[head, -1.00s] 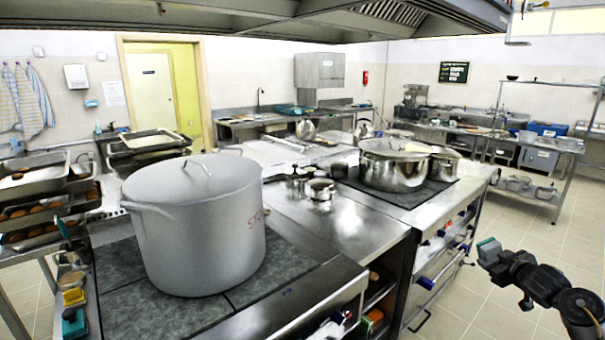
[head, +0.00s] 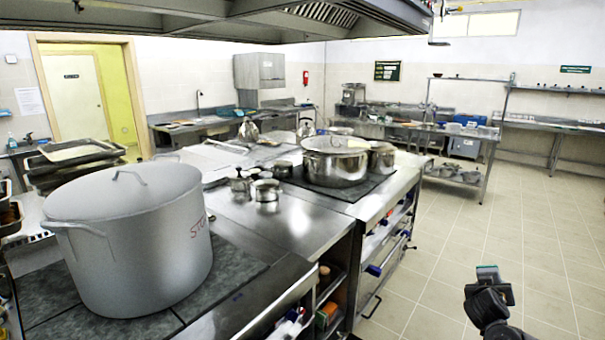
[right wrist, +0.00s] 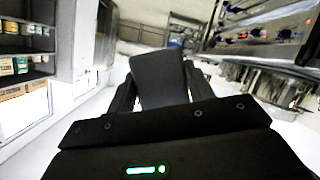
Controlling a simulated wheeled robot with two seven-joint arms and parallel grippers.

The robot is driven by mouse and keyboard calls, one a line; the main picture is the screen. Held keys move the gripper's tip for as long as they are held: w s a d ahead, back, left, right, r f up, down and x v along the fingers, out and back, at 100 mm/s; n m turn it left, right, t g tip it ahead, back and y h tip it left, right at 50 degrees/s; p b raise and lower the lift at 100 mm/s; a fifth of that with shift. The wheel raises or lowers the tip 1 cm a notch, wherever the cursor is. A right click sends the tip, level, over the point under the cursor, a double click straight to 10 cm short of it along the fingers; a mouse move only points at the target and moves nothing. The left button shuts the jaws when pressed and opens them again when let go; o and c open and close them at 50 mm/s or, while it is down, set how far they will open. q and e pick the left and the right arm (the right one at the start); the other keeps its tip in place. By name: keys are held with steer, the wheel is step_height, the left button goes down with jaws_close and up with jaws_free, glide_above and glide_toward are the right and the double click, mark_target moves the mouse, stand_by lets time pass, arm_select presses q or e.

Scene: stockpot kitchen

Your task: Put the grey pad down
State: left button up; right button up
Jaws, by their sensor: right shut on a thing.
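My right gripper (right wrist: 158,95) is shut on the grey pad (right wrist: 160,78), a dark grey flat slab that sticks out beyond the fingers in the right wrist view. In the head view my right gripper (head: 488,275) is at the lower right, over open floor and to the right of the stove island; the pad there is small and hard to make out. Nothing shows under the pad within reach. My left gripper is not in view.
A large grey stockpot (head: 135,240) stands on the near cooktop of the island. A steel pot (head: 335,165) and small pots stand further back on it. The tiled floor (head: 500,220) to the right is clear. Steel tables (head: 480,130) line the far wall.

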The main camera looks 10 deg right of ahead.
steer(key=w+a+r+n+t+y, duration=0.2)
steer(key=a+r, duration=0.1)
steer(key=a, duration=0.5)
steer(key=w+a+r+n+t+y, duration=0.1)
steer(key=w+a+r+n+y, duration=0.15)
steer(key=a, duration=0.55)
steer(key=w+a+r+n+t+y, duration=0.1)
steer(key=w+a+r+n+t, duration=0.15)
steer(key=a, duration=0.65)
steer(key=s+a+r+n+y, duration=0.2)
steer(key=a+r, duration=0.4)
steer(key=a, duration=0.3)
steer(key=s+a+r+n+y, duration=0.1)
steer(key=s+a+r+y, duration=0.3)
steer(key=a, duration=0.5)
steer(key=shift+s+a+r+n, duration=0.35)
steer(key=shift+s+r, duration=0.5)
steer(key=shift+s, duration=0.4)
